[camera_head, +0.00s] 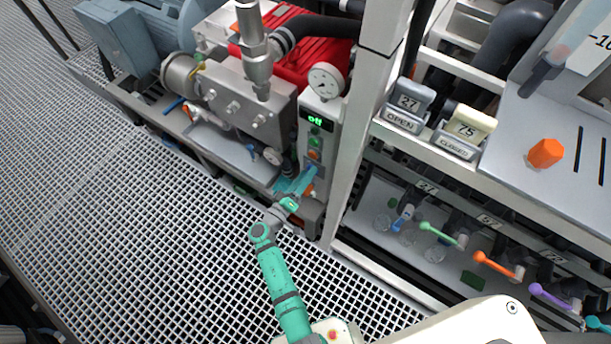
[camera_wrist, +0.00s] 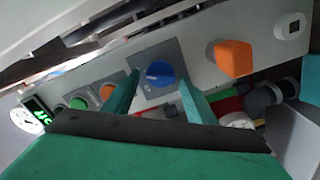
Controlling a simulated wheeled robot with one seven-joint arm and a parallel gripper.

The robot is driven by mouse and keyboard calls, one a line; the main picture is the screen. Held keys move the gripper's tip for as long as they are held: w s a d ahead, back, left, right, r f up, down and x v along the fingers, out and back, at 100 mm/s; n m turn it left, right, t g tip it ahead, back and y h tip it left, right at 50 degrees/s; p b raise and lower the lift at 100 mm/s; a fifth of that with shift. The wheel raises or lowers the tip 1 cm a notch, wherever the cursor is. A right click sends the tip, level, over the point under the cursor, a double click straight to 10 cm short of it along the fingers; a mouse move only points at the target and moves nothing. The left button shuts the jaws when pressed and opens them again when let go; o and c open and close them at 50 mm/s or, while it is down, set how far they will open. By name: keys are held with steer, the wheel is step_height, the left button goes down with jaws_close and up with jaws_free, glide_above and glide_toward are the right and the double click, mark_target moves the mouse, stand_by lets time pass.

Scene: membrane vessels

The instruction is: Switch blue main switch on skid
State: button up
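The blue main switch (camera_wrist: 158,73) is a round rotary knob on a grey square plate of the skid's control panel (camera_wrist: 200,60). In the wrist view it sits between the two teal fingers of my gripper (camera_wrist: 159,86). The fingers are open, one on each side of the knob, and I see no clear contact. In the head view my gripper (camera_head: 296,184) is at the lower part of the narrow panel, where the blue switch (camera_head: 311,171) is partly hidden. The panel's green display (camera_head: 316,120) reads "off".
Green and orange buttons (camera_wrist: 107,92) sit left of the switch in the wrist view, and an orange knob (camera_wrist: 233,58) sits to its right. A pressure gauge (camera_head: 326,80) tops the panel. A frame post (camera_head: 357,130) stands close right. Open grating floor (camera_head: 130,220) lies left.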

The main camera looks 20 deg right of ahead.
steer(key=c, duration=0.8)
steer(key=n, duration=0.5)
steer(key=shift+f+n, duration=0.15)
steer(key=shift+n, duration=0.15)
steer(key=n, duration=0.6)
steer(key=shift+f, duration=0.15)
steer(key=shift+n, duration=0.3)
steer(key=o, duration=1)
steer(key=shift+o, duration=0.2)
